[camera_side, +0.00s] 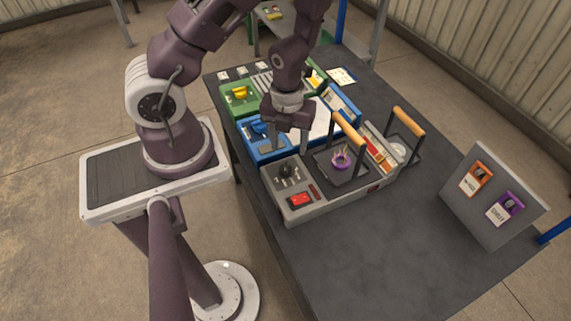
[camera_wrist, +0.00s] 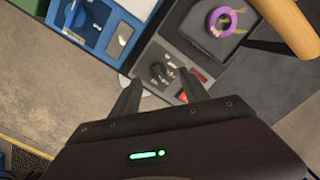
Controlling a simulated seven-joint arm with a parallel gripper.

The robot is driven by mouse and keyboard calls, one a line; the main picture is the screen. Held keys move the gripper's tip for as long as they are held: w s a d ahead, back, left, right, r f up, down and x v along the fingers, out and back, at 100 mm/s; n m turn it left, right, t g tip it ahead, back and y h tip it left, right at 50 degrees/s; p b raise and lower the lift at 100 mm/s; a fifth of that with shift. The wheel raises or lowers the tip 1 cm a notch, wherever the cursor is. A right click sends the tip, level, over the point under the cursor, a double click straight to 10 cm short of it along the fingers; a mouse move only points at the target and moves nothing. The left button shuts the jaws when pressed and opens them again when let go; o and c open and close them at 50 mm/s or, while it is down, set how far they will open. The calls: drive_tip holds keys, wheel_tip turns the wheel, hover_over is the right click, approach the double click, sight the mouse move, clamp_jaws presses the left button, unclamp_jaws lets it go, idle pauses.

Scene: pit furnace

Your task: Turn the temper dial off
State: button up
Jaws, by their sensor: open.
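A black dial (camera_side: 286,170) sits on the grey furnace unit (camera_side: 325,203), near its left end. A blue knob (camera_side: 259,129) is on the blue unit, and a yellow knob (camera_side: 240,92) is on the green unit. The labels are too small to read, so I cannot tell which is named temper. My gripper (camera_side: 286,148) points down above the left part of the blue and grey units, open and empty. In the wrist view, the black dial (camera_wrist: 159,71) lies just beyond and between the open fingertips (camera_wrist: 160,86), apart from them.
A red button (camera_side: 299,199) is in front of the black dial. A wooden-handled frame (camera_side: 347,130) rises over a purple ring (camera_side: 341,159) on the grey unit. A second handle (camera_side: 408,121) stands at right. The front tabletop is clear.

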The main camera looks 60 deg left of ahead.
sight(286, 166)
drive_tip(key=shift+m, duration=0.4)
drive_tip(key=f, duration=0.5)
drive_tip(key=s+f, duration=0.1)
drive_tip(key=f, duration=0.2)
drive_tip(key=shift+d, duration=0.15)
drive_tip(key=shift+c, duration=0.3)
clamp_jaws()
